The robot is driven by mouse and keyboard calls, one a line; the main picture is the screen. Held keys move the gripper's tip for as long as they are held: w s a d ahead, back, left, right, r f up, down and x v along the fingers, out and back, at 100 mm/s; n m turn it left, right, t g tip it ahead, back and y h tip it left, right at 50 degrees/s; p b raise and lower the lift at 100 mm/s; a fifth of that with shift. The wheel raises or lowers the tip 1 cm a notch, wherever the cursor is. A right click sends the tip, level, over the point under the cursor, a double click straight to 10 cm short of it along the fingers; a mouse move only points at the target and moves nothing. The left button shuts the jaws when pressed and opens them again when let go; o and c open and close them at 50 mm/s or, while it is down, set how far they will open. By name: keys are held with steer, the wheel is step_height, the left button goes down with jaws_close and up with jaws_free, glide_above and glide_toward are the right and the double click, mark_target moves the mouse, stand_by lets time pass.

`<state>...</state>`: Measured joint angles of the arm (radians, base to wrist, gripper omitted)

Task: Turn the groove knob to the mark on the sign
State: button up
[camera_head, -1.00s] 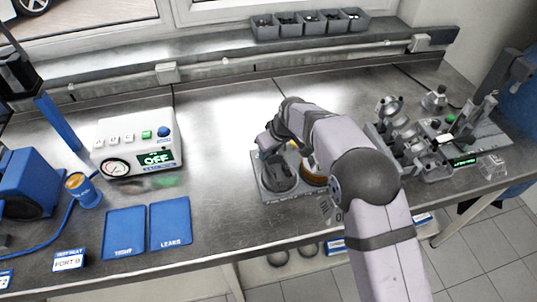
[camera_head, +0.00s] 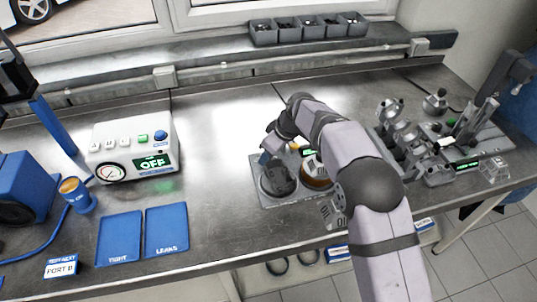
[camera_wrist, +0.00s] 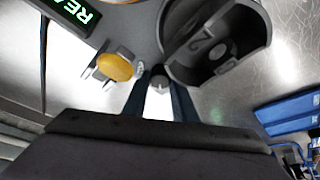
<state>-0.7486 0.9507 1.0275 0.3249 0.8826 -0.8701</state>
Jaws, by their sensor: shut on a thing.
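My gripper (camera_wrist: 160,98) points at a grey fixture plate (camera_head: 258,183) on the bench. Its two blue fingers are shut on a small dark grey knob (camera_wrist: 159,76), which I take for the groove knob. A small pale tag or mark (camera_wrist: 141,70) shows just left of the knob in the wrist view; I cannot read it. In the head view my gripper (camera_head: 268,157) is at the plate's back left, and the knob is hidden. A sign (camera_head: 333,212) stands at the plate's front, partly behind my arm; its mark is not readable.
The tester (camera_head: 134,148) reading OFF and blue mats (camera_head: 119,238) lie left. A metal fixture (camera_head: 432,140) stands right.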

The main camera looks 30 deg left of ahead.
steer(key=o, duration=1)
steer(key=shift+b+v, duration=1.25)
steer(key=shift+v, duration=2.5)
steer(key=shift+o, duration=0.2)
